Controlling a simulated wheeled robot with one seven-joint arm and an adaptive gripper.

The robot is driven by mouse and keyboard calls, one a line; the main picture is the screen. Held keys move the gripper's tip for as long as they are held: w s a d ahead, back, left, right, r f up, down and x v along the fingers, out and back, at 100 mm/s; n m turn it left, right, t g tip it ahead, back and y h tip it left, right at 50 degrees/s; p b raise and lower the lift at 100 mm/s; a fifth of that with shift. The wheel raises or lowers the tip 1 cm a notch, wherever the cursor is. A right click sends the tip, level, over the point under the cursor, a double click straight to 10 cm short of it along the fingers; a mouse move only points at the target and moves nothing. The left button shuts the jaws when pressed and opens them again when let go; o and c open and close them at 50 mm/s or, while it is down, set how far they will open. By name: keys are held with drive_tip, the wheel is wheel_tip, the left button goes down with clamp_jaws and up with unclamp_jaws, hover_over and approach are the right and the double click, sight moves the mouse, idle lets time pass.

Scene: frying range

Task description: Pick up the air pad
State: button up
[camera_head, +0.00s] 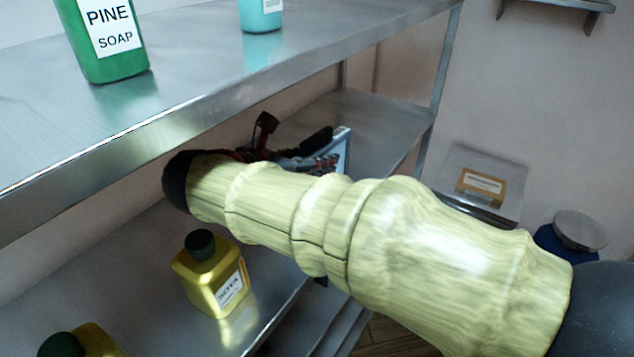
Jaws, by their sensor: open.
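A thin slab with a pale blue face (342,152), which looks like the air pad, shows on the lower shelf just above my arm in the picture. Only its right part is visible; the rest is hidden behind my gripper and arm. My gripper (321,151), dark with red parts, is open and right at the slab's left side, overlapping it in view. My pale, wood-patterned arm hides the gripper's lower part. I cannot tell whether the fingers touch the slab or stand around it.
A steel upper shelf (190,100) overhangs the gripper, bearing a green pine soap bottle (108,55) and a turquoise bottle (260,14). A yellow soya bottle (212,278) stands on the lower shelf (130,262) below my arm.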

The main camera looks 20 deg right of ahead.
drive_tip(key=c, duration=1.1)
clamp_jaws()
